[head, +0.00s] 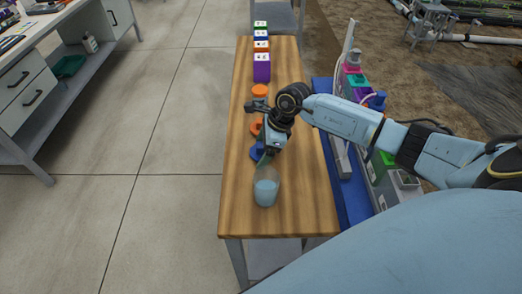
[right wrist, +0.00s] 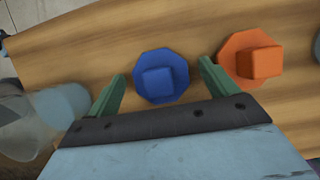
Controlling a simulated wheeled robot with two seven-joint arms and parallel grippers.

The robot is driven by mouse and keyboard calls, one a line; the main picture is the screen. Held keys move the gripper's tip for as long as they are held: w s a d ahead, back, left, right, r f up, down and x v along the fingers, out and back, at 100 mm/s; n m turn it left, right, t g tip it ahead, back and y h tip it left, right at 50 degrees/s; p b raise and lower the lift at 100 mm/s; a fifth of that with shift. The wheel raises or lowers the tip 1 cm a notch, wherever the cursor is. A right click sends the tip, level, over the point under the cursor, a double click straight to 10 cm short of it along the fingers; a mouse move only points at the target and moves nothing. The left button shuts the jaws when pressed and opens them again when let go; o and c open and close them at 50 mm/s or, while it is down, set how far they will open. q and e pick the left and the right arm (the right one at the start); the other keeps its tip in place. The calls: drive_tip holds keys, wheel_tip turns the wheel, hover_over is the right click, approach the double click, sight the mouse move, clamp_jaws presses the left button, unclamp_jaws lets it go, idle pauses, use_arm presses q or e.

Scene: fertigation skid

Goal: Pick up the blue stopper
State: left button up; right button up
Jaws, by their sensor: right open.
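The blue stopper (head: 256,152) lies on the wooden bench, partly hidden by my right gripper in the head view. In the right wrist view the blue stopper (right wrist: 160,76) is an octagonal disc with a square raised knob. My right gripper (right wrist: 162,82) is open, with one green finger on each side of the stopper in the picture. I cannot tell how high the fingers are above the bench. In the head view my right gripper (head: 266,158) points down over the stopper. My left gripper is not in view.
An orange stopper (right wrist: 252,58) lies right beside the right finger in the wrist view. A clear cup with pale blue liquid (head: 266,188) stands nearer on the wooden bench (head: 245,215). Several coloured boxes (head: 262,68) line the far end. A blue tray (head: 360,200) runs along the right.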

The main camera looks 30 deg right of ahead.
drive_tip(key=c, duration=1.1)
